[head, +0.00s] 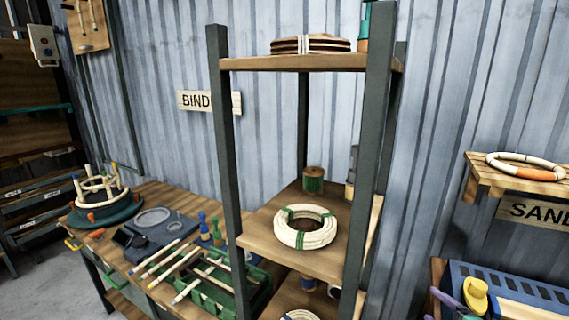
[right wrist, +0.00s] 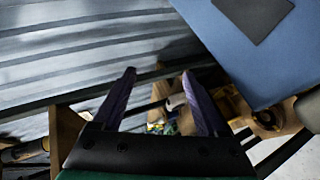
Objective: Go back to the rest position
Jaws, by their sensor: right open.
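My right gripper (right wrist: 160,76) is open in the right wrist view, with its two purple fingers spread apart and nothing held between them. In the head view, purple parts that look like my right gripper (head: 460,303) show low at the right edge, in front of the blue slotted rack (head: 520,290) and beside a yellow object (head: 476,288). My left gripper is not in view. A coil of rattan bound with green ties (head: 305,228) lies on the middle shelf (head: 268,240) of the dark-posted rack, apart from my gripper.
A workbench (head: 150,200) at left carries a round jig with upright pegs (head: 98,195) and a green crate (head: 225,300) with sticks across it. A wall shelf (head: 500,178) at right holds a white and orange ring (head: 525,166). Corrugated metal closes the back.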

